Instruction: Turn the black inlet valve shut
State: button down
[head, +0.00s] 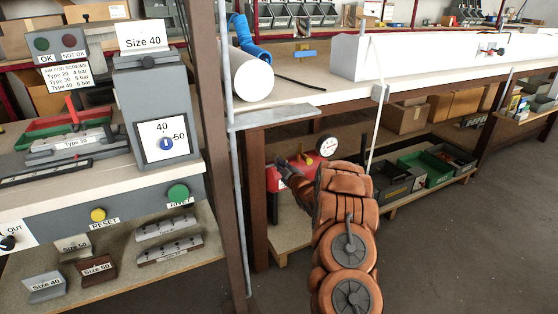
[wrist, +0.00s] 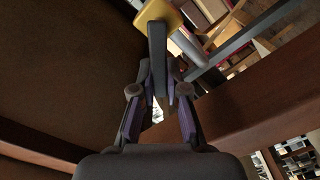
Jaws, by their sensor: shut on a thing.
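My gripper (wrist: 158,88) is in the middle of the wrist view, its two fingers on either side of a dark grey-black bar, which looks like the valve's lever (wrist: 157,50). The fingers are shut on it. The lever runs up from the fingers to a yellowish, brass-like part (wrist: 160,14) with a pale pipe beside it. In the head view my orange arm reaches under the bench, and my gripper (head: 290,164) is at a red unit (head: 274,180) beside a round white gauge (head: 328,146). The valve itself is hard to make out there, being small and partly covered by my gripper.
A brown post (head: 214,130) and a grey pipe (head: 235,190) stand left of my arm. The bench top (head: 300,100) is above the gripper. The floor (head: 450,250) at right is clear.

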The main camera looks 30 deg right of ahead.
jog(key=m+p, duration=0.1)
jog(key=m, duration=0.1)
jog(key=d+r+m+p, duration=0.1)
jog(key=p, duration=0.1)
jog(key=m+p, duration=0.2)
jog(key=shift+s+d+r+m, duration=0.1)
jog(key=shift+d+r+m, duration=0.2)
jog(key=shift+d, duration=0.1)
jog(key=shift+d+f+m+p, duration=0.1)
jog(key=shift+d+m+p, duration=0.25)
jog(key=shift+m+p, duration=0.4)
jog(key=shift+d+f+m+p, duration=0.1)
jog(key=shift+d+m+p, duration=0.25)
jog(key=shift+m, duration=0.7)
jog(key=c, duration=1.2)
grip_release()
jog(key=shift+o, duration=0.2)
jog(key=shift+s, duration=0.1)
jog(key=s+a, duration=0.1)
jog(key=s, duration=1)
jog(key=shift+s, duration=0.4)
